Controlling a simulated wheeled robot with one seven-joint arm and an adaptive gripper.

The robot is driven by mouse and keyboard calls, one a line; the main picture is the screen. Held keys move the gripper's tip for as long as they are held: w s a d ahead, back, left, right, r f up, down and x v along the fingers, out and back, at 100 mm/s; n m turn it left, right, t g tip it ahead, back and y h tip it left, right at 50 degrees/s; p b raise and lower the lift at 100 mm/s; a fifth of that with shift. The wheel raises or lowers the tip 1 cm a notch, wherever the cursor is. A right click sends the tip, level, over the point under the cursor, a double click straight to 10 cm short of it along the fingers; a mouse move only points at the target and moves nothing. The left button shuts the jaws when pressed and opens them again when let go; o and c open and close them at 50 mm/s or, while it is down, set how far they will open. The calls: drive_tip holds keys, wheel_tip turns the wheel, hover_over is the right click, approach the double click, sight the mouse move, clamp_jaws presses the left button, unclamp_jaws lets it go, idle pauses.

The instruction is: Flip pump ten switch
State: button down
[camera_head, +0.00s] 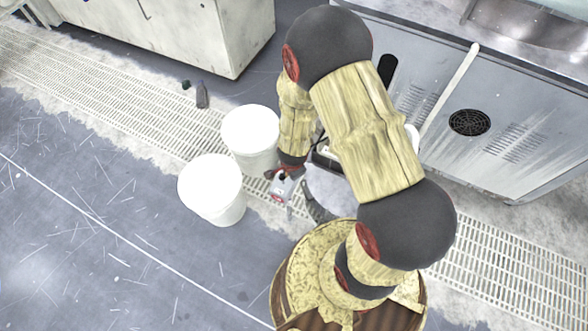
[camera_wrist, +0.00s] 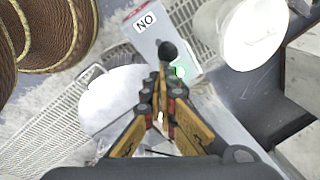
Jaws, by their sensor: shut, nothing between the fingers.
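A small grey switch box (camera_wrist: 147,41) is in the upper middle of the wrist view, with a white label whose letters read "NO" in this view. A black ball-ended lever (camera_wrist: 168,50) stands on it, beside a lit green lamp (camera_wrist: 181,71). My gripper (camera_wrist: 163,82) is shut and empty, its fingertips at the lever's lower end; I cannot tell whether they touch. In the head view a small grey box with a red mark (camera_head: 280,190) sits just below the end of my arm, and my gripper is mostly hidden there. No pump number is readable.
Two white buckets (camera_head: 250,132) (camera_head: 213,187) stand left of the box. A pale rounded container with a handle (camera_wrist: 113,100) is close at left in the wrist view. A steel machine (camera_head: 490,125) stands at right, and a floor grating (camera_head: 100,92) crosses the floor.

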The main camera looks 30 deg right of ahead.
drive_tip(key=shift+s+a+t+h, duration=0.4)
drive_tip(key=shift+s+a+h, duration=0.15)
drive_tip(key=shift+a, duration=0.2)
drive_tip(key=shift+d, duration=0.1)
drive_tip(key=shift+r, duration=0.2)
drive_tip(key=shift+r+p, duration=0.65)
drive_tip(key=shift+p, duration=0.1)
